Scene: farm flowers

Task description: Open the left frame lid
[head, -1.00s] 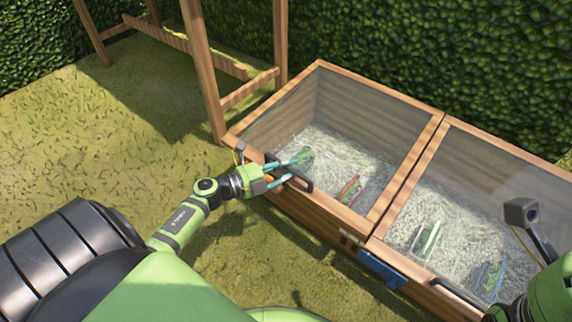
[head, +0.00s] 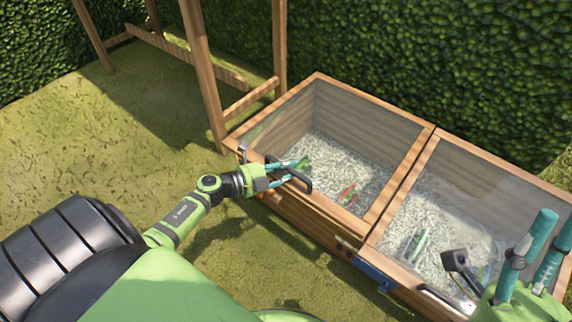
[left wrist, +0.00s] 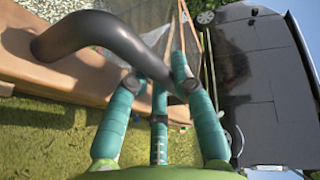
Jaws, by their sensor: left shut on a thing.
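The left frame lid (head: 398,188) is a wood-framed clear pane over the left half of the wooden cold frame. It lies near level; its front edge looks slightly lifted above the box. A dark curved handle (head: 304,184) sits on its front rail. My left gripper (head: 294,166) is shut on this handle. In the left wrist view the handle (left wrist: 105,33) passes between the teal fingers of my left gripper (left wrist: 160,82). My right gripper (head: 540,245) shows at the lower right, its fingers partly cut off.
The right lid (head: 408,160) lies closed beside it, with its own dark handle (head: 447,301). A blue piece (head: 374,274) is on the box front. Wooden posts (head: 203,75) stand close at the left corner, and a hedge (head: 480,80) runs behind. Grass in front is open.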

